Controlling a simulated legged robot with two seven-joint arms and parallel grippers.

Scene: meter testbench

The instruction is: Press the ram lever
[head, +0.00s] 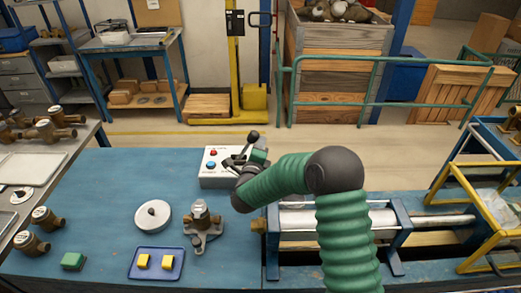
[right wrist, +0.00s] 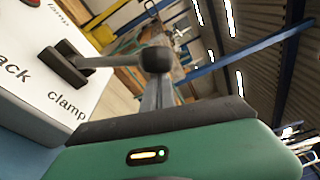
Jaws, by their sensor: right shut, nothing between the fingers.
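The control box (head: 213,167) is white with a red and a blue button and stands at the back edge of the blue bench. A lever with a black ball knob (head: 253,134) rises at its right side. In the right wrist view a black-knobbed lever (right wrist: 108,61) comes out of a dark slot by the printed word "clamp". No ram label is readable. My right gripper (head: 236,160) is shut and empty at the box's right part. Its fingers (right wrist: 155,90) appear right by the knob; contact cannot be told. My arm hides part of the box. My left gripper is not in view.
A cylinder rig (head: 397,238) lies under and right of my arm. The bench's left middle is clear.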

